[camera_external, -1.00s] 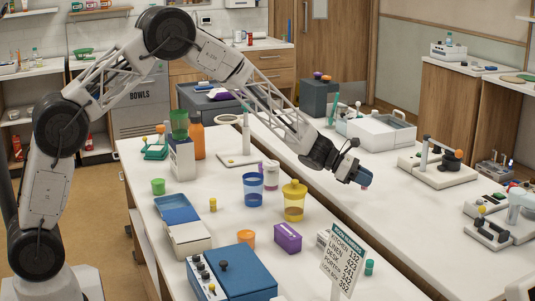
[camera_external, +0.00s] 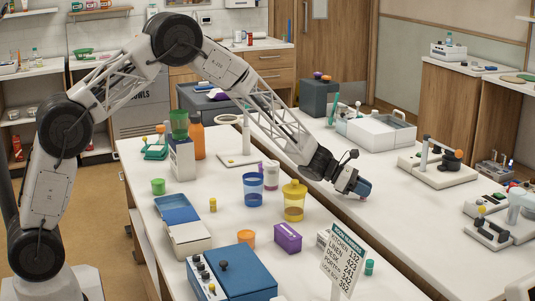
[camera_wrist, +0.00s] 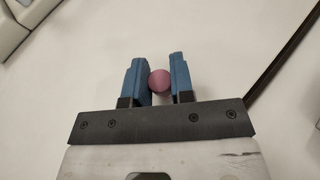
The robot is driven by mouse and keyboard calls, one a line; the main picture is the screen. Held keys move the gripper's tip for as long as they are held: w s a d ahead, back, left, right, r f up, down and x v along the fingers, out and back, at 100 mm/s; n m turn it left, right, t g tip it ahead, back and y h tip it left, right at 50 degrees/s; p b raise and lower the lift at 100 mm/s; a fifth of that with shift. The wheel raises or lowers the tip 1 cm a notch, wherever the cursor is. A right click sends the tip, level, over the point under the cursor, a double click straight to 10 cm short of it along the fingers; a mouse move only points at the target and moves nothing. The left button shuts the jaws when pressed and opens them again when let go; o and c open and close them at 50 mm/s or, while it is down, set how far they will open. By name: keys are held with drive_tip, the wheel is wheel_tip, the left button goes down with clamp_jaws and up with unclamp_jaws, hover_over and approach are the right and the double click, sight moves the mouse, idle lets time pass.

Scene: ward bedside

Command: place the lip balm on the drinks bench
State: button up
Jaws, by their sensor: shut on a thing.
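The lip balm appears as a pink-purple round end (camera_wrist: 159,80) between the blue fingers in the wrist view. My gripper (camera_wrist: 160,76) is shut on it, one finger on each side. In the external view my gripper (camera_external: 364,190) is low over the white right-hand bench (camera_external: 415,215), just past the dark gap between the two benches. The lip balm is hidden there by the fingers. I cannot tell whether its lower end touches the bench. No label in view names the drinks bench.
The bench top around my gripper is clear. The left bench (camera_external: 200,225) holds a yellow-lidded jar (camera_external: 294,200), a blue cup (camera_external: 253,190) and a room-number sign (camera_external: 343,262).

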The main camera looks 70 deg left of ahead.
drive_tip(key=shift+f, duration=0.1)
drive_tip(key=o, duration=0.9)
drive_tip(key=shift+v, duration=6.05)
drive_tip(key=shift+r, duration=0.2)
